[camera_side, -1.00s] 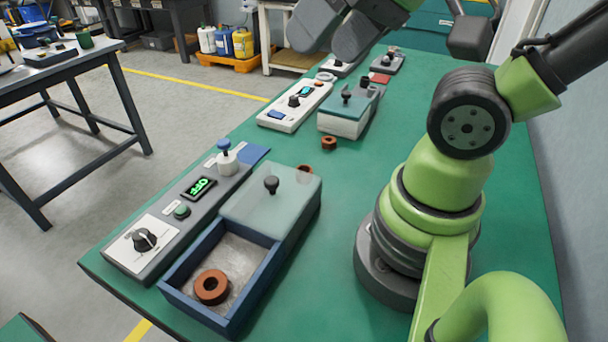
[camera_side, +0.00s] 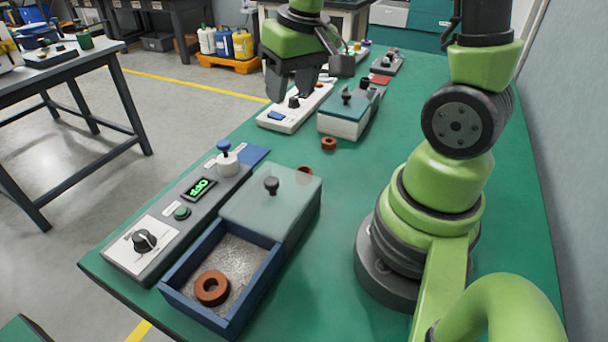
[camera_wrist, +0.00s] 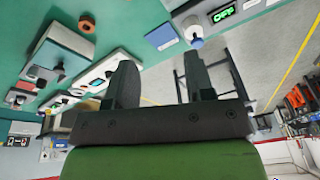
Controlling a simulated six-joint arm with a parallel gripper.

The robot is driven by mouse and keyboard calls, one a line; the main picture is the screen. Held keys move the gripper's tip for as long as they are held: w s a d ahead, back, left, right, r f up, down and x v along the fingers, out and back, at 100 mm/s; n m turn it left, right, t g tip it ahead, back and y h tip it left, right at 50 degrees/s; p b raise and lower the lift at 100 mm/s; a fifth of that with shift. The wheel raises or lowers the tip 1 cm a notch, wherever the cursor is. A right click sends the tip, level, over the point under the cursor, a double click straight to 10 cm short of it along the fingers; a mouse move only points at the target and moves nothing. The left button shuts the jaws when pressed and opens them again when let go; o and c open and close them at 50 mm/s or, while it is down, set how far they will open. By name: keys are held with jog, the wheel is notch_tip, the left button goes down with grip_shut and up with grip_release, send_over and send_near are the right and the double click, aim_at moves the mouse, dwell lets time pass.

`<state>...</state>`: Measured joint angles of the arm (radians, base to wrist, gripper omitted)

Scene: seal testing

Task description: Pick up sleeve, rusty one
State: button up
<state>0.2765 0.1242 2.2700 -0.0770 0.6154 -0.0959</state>
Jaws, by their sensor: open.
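A rust-brown ring-shaped sleeve (camera_side: 212,299) lies flat in the open part of a blue-walled box (camera_side: 250,296) at the front. A second rust-brown sleeve (camera_side: 329,143) lies on the green table near the white-and-teal box; a sleeve also shows in the wrist view (camera_wrist: 87,23). A third brown piece (camera_side: 304,171) is partly hidden behind the blue box's lid. My gripper (camera_side: 291,92) is open and empty, fingers pointing down, in front of the white panel in the side view. Its two fingers show in the wrist view (camera_wrist: 158,72), with nothing between them.
A grey control panel (camera_side: 165,222) with a green OFF display runs along the left table edge. A pale lid with a black knob (camera_side: 271,185) covers the blue box's rear half. The white-and-teal box (camera_side: 345,122) stands farther back.

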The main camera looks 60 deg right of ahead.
jog(key=d+f+g, duration=0.2)
jog(key=d+f, duration=0.3)
jog(key=f, duration=0.4)
send_over(302, 167)
jog(key=shift+g, duration=0.3)
jog(key=f, duration=0.5)
jog(key=shift+s+a+f, duration=0.25)
jog(key=shift+s+a, duration=0.15)
jog(key=shift+w+f, duration=0.2)
jog(key=shift+f, duration=2.6)
jog(key=c, duration=0.7)
jog(key=shift+r, duration=0.1)
